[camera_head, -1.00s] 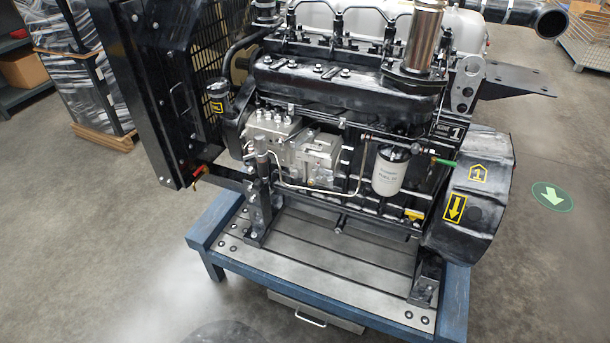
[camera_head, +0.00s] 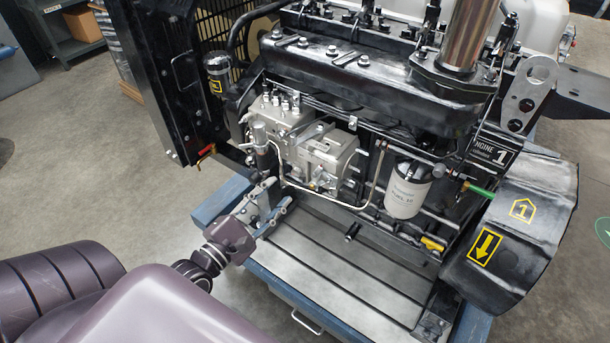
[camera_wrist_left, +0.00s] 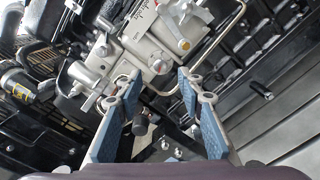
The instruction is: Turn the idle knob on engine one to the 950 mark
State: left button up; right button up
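Engine one (camera_head: 345,88), with its "ENGINE 1" plate (camera_head: 490,150), stands on a blue-framed bench. Its silver pump housing (camera_head: 325,155) faces me and carries small fittings. In the left wrist view, the pump (camera_wrist_left: 150,38) shows a marked scale (camera_wrist_left: 144,9), and round silver fittings sit below it. My right gripper is out of view.
A thin metal pipe (camera_head: 330,203) curves below the pump. A white fuel filter (camera_head: 407,190) hangs to the right. The black radiator frame (camera_head: 150,80) rises on the left. The bench's slatted top (camera_head: 345,265) is clear in front.

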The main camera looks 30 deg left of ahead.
aim_at(295, 174)
pick_arm(q)
jog(key=shift+w+d+f+p, duration=0.1)
jog(key=shift+w+p, duration=0.05)
jog(key=shift+w, duration=1.55)
jog(key=shift+w+d+p, duration=0.1)
jog(key=shift+w+p, duration=0.05)
jog(key=shift+w, duration=1.55)
grip_shut()
